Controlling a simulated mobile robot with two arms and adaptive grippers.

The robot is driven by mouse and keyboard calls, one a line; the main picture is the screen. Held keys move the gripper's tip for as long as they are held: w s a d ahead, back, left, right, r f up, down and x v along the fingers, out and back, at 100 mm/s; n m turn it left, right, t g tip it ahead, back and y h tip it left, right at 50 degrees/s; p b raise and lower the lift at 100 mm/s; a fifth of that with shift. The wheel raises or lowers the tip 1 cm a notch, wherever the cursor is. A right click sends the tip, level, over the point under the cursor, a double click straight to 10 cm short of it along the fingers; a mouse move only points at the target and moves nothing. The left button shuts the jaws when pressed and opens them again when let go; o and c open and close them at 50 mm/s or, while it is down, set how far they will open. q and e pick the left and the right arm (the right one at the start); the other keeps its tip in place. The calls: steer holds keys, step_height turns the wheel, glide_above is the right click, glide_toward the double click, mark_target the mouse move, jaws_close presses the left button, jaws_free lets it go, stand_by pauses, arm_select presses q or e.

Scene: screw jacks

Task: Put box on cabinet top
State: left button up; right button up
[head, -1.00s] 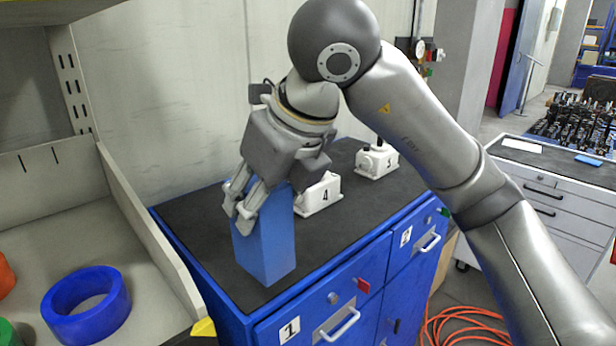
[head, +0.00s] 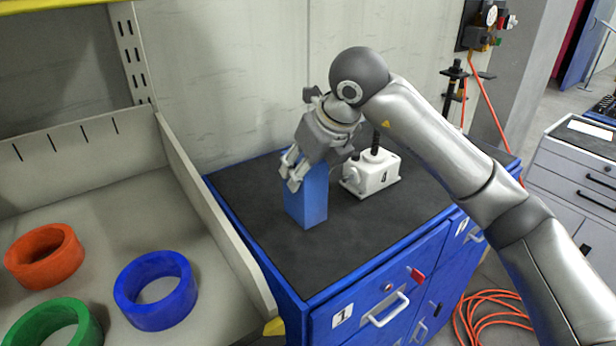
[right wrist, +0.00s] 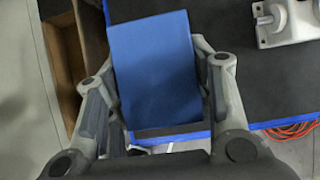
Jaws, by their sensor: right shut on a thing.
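A plain blue box (head: 308,200) is upright over the dark cabinet top (head: 270,240); I cannot tell for sure whether its base touches the surface. My right gripper (head: 293,172) is shut on the upper part of the box from above. In the right wrist view the box (right wrist: 155,70) fills the space between the two fingers (right wrist: 165,95). The blue cabinet (head: 375,275) has drawers with pale handles in front. My left gripper is not in view.
A white screw jack marked 4 (head: 372,175) stands on the cabinet top, right of the box. A pale shelf (head: 215,215) with red, blue and green rings is at left. An orange hose (head: 495,312) lies on the floor. The cabinet top's front is clear.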

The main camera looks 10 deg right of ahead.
steer(key=f, duration=0.1)
steer(key=w+f+p, duration=0.1)
steer(key=f, duration=0.1)
steer(key=w+f+p, duration=0.1)
steer(key=shift+d+f, duration=0.25)
steer(key=shift+s+f, duration=0.1)
steer(key=shift+f, duration=0.25)
steer(key=shift+f, duration=0.1)
steer(key=o, duration=1.3)
